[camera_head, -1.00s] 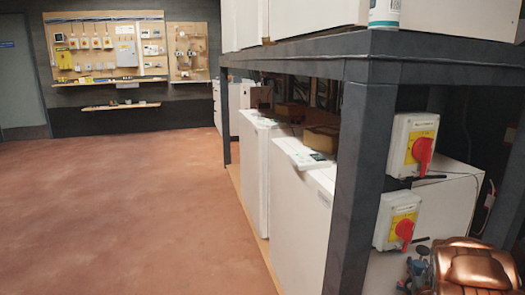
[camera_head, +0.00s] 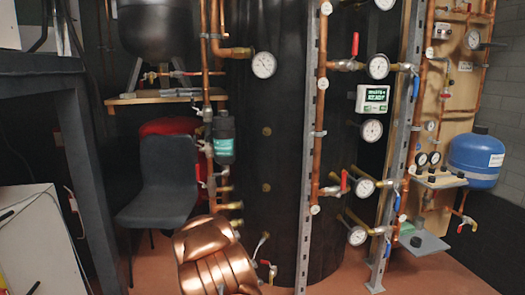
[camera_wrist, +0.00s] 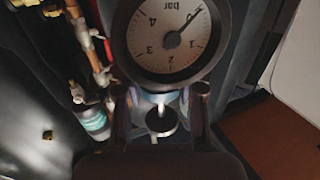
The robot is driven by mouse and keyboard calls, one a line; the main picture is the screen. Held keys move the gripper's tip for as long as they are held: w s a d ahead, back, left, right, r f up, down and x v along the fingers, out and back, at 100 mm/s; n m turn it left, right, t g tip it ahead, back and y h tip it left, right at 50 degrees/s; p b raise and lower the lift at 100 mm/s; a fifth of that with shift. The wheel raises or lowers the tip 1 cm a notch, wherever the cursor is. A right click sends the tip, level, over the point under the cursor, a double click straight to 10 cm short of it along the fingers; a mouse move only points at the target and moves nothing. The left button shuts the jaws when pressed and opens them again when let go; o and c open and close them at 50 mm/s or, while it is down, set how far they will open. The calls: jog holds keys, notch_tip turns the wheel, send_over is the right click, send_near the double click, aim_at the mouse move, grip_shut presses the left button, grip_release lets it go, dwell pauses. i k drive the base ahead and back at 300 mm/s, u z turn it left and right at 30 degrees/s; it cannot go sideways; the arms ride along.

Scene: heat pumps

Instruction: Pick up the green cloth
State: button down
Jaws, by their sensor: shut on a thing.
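In the wrist view my gripper (camera_wrist: 160,97) is shut on a round pressure gauge (camera_wrist: 165,58). The gauge has a white dial marked "bar", a dark rim and a short stem between the two dark fingers. No green cloth can be made out with certainty in either view. In the head view a small green patch (camera_head: 406,229) shows by the low grey bracket shelf on the right; I cannot tell what it is.
A black tank (camera_head: 265,160) stands behind copper pipes with several gauges. A dark chair (camera_head: 160,190) stands left of it. A blue vessel (camera_head: 477,158) is at the right. A grey metal frame (camera_head: 85,180) and white cabinet (camera_head: 40,245) stand left. Bare floor shows at lower right.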

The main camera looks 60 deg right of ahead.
aim_at(408, 228)
jog(key=z, duration=4.75)
jog(key=i, duration=0.7)
